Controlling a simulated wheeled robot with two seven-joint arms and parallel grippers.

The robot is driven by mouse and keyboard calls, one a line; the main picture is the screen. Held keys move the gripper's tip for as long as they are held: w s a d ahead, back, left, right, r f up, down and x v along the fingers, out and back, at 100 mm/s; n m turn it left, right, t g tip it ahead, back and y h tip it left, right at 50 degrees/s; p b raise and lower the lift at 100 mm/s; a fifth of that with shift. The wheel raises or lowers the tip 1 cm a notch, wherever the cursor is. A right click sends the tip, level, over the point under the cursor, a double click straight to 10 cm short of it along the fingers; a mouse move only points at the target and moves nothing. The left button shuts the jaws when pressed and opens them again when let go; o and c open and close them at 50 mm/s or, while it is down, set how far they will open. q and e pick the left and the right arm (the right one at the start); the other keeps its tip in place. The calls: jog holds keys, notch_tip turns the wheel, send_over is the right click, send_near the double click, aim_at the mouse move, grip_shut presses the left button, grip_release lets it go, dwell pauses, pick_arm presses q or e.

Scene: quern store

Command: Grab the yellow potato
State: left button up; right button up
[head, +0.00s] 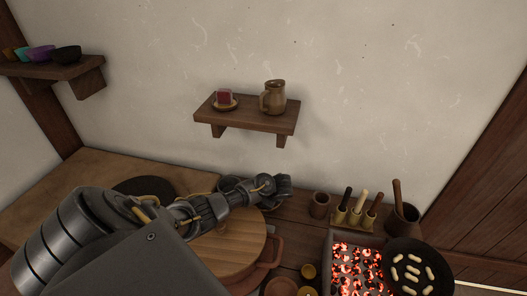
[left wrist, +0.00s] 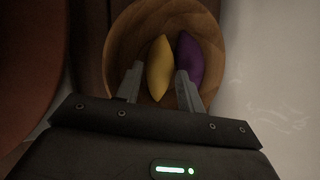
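The yellow potato (left wrist: 160,68) lies in a round wooden bowl (left wrist: 124,32) in the left wrist view, with a purple potato (left wrist: 190,58) close to its right. My left gripper (left wrist: 160,78) is open, with one finger on each side of the yellow potato. Gaps show between the fingers and the potato, and the right finger is close to the purple one. In the head view my left arm reaches over the counter, its hand (head: 270,188) hiding most of a bowl near the wall; the potatoes are not visible there. My right gripper is not in view.
A pot with a wooden lid (head: 235,250) stands below my left arm. To the right are a cup (head: 319,205), several upright handled tools, glowing coals (head: 355,268) and a black pan (head: 418,255). A wall shelf (head: 245,117) holds a jug (head: 273,98) above the hand.

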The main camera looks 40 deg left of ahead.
pick_arm(q)
jog(key=shift+w+a+f, duration=0.1)
jog(key=shift+a+f, duration=0.25)
jog(key=shift+f, duration=0.15)
jog(key=c, duration=0.6)
jog(key=shift+r+p, duration=0.8)
jog(key=shift+p, duration=0.05)
jog(key=r+p, duration=0.6)
jog(key=shift+d+p, duration=0.4)
jog(key=s+d+p, duration=0.1)
jog(key=d, duration=0.4)
jog(key=s+d+p, duration=0.1)
jog(key=s+d, duration=0.1)
jog(key=d, duration=0.3)
jog(key=s+d+p, duration=0.1)
jog(key=d+p, duration=0.1)
jog(key=d, duration=0.3)
jog(key=shift+s+d+f, duration=0.2)
jog(key=shift+f, duration=0.05)
jog(key=shift+c, duration=0.2)
jog(key=shift+s+d, duration=0.15)
jog(key=shift+d, duration=0.5)
